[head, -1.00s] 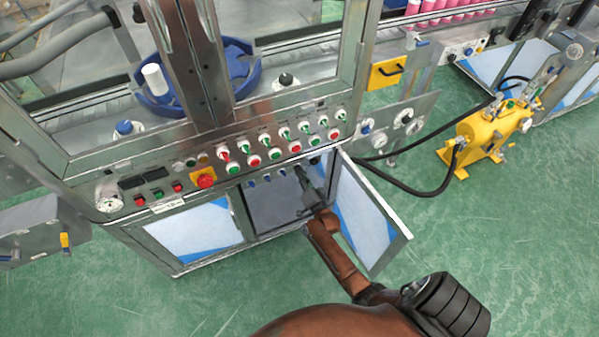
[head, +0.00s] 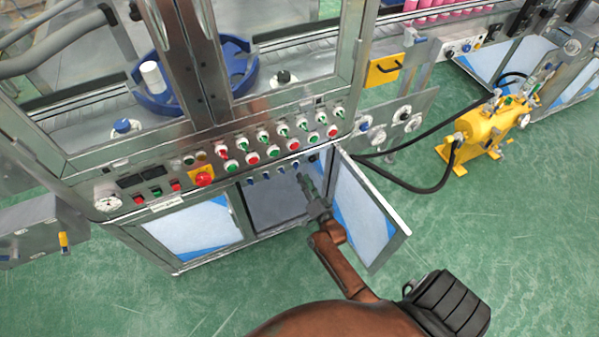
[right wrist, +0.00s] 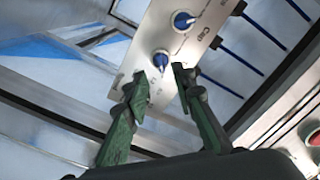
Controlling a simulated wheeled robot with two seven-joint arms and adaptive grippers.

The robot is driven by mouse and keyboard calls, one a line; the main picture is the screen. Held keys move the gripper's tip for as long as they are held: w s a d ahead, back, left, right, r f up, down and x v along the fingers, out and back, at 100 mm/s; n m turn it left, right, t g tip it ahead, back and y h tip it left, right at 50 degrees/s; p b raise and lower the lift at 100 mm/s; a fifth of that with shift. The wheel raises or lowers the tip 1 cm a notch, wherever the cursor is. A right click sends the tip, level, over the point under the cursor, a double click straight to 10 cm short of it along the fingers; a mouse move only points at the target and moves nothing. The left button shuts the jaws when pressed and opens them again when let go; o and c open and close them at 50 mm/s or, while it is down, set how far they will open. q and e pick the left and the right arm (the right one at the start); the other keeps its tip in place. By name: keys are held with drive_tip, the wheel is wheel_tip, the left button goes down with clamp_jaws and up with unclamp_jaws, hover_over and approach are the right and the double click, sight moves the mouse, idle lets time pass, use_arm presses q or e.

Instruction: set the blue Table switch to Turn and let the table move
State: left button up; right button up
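A row of small blue switches (head: 281,171) runs under the top edge of the open cabinet. In the right wrist view one blue switch (right wrist: 161,60) sits on a pale label plate just beyond my fingertips, and a second blue switch (right wrist: 183,20) is farther along it. The label by the nearest switch is too small to read, so I cannot tell whether it is the Table one. My right gripper (head: 302,179) is inside the cabinet opening. In the wrist view its two fingers (right wrist: 161,75) are apart, with the nearest switch just ahead of the gap. My left gripper is out of view.
The open cabinet door (head: 366,215) stands close to the right of my right arm. Above is a panel of red and green buttons (head: 252,158) with a red emergency stop (head: 203,180). A blue turntable (head: 235,68) is behind the frame. A yellow pump (head: 485,130) stands at right.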

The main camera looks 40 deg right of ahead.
drive_tip(key=v, duration=0.6)
idle(1.9)
